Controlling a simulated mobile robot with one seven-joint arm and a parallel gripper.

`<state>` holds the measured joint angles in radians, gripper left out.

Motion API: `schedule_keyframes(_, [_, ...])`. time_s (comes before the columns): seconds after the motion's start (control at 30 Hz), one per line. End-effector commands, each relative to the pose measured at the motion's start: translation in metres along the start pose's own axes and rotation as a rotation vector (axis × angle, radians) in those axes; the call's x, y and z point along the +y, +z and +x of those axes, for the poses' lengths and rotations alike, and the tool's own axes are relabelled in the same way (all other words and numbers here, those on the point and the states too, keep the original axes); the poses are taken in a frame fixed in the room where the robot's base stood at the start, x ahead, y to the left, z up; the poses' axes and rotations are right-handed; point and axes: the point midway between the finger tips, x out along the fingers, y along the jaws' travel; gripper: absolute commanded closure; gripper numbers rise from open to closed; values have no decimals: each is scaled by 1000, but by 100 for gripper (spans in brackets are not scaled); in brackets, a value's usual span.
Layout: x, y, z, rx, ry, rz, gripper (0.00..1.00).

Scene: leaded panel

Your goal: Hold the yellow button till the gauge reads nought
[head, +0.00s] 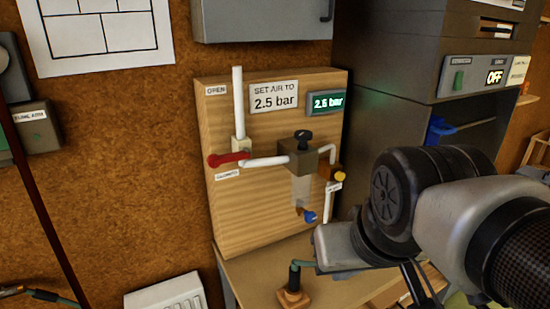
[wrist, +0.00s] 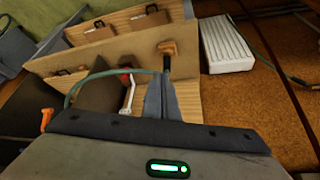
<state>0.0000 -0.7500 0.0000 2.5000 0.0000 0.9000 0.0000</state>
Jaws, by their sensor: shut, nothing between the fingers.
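The yellow button (head: 340,176) is a small round knob on a brass-coloured block at the right side of the wooden panel (head: 235,215). The gauge (head: 325,102) is a small green-lit display above it and reads 2.5 bar. My gripper (wrist: 161,98) shows in the wrist view with its grey fingers shut and nothing between them. They point at the bench area, and neither button nor gauge shows there. In the head view my arm is right of the panel, apart from the button, and I cannot make out the fingertips.
The panel carries a red lever (head: 228,160), a black knob (head: 302,136), a blue knob (head: 310,217) and a sign (head: 274,95) saying 2.5 bar. A tool with a green hose (head: 293,285) stands below. A grey machine (head: 400,110) stands right. A white ribbed box (head: 165,292) is lower left.

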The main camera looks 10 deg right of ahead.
Motion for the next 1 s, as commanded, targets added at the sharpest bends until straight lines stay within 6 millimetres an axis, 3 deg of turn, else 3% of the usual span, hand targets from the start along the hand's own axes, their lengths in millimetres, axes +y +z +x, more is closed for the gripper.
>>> schedule_keyframes(0.8, [0, 0, 0, 0, -2, 3, 100])
schedule_keyframes(1.0, [-6, -17, 12, -19, -63, 153, 100])
